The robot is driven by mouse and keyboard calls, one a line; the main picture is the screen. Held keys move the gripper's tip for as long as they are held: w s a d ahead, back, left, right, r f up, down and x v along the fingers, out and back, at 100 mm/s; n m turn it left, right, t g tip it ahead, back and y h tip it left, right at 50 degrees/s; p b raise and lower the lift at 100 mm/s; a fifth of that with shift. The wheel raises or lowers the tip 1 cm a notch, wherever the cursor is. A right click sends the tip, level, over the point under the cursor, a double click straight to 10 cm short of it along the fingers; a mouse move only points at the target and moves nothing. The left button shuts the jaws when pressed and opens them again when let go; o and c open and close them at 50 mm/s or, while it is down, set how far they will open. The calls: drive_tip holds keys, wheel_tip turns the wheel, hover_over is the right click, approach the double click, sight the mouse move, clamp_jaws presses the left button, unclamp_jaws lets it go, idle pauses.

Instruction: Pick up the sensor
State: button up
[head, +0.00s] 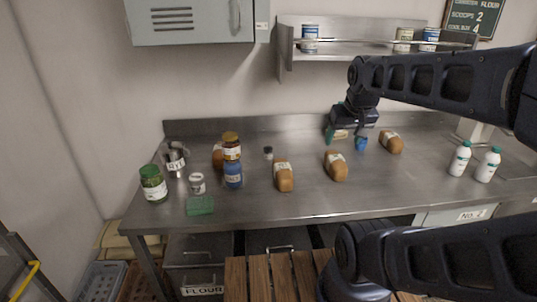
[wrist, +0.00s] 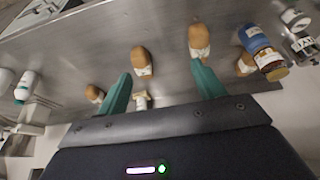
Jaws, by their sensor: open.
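No thing is clearly marked as the sensor. A small pale object (wrist: 142,101) shows between my gripper's fingers in the wrist view, near the wall side of the steel counter; its beige part (head: 341,134) shows between the fingers in the head view. I cannot tell for sure that it is the sensor. My gripper (head: 345,140) is open, with teal fingers pointing down over the back of the counter; it also shows in the wrist view (wrist: 161,74). The fingers hold nothing; whether they touch the object is unclear. A small dark-topped jar (head: 268,153) stands further left.
Loaves stand around my gripper: one to the right (head: 391,143), one in front (head: 336,167), one front left (head: 283,178). White bottles (head: 460,159) stand at the right. Jars (head: 233,176) and a green sponge (head: 200,205) are at the left. A shelf (head: 350,52) hangs above.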

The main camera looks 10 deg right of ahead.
drive_tip(key=w+a+m, duration=0.2)
drive_tip(key=w, duration=0.9)
drive_tip(key=m+g+h, duration=0.2)
drive_tip(key=m, duration=0.4)
hover_over(268, 147)
drive_tip(key=s+a, duration=0.2)
wheel_tip(268, 147, down, 19)
drive_tip(key=x, duration=0.5)
drive_tip(key=shift+d+f, duration=0.1)
drive_tip(key=shift+d, duration=0.2)
drive_tip(key=shift+w+x, duration=0.1)
drive_tip(key=shift+x, duration=1.15)
drive_tip(key=shift+w+x, duration=0.15)
drive_tip(key=shift+x, duration=1.1)
drive_tip(key=shift+d, duration=0.1)
drive_tip(key=shift+c, duration=0.5)
drive_tip(key=c, duration=1.1)
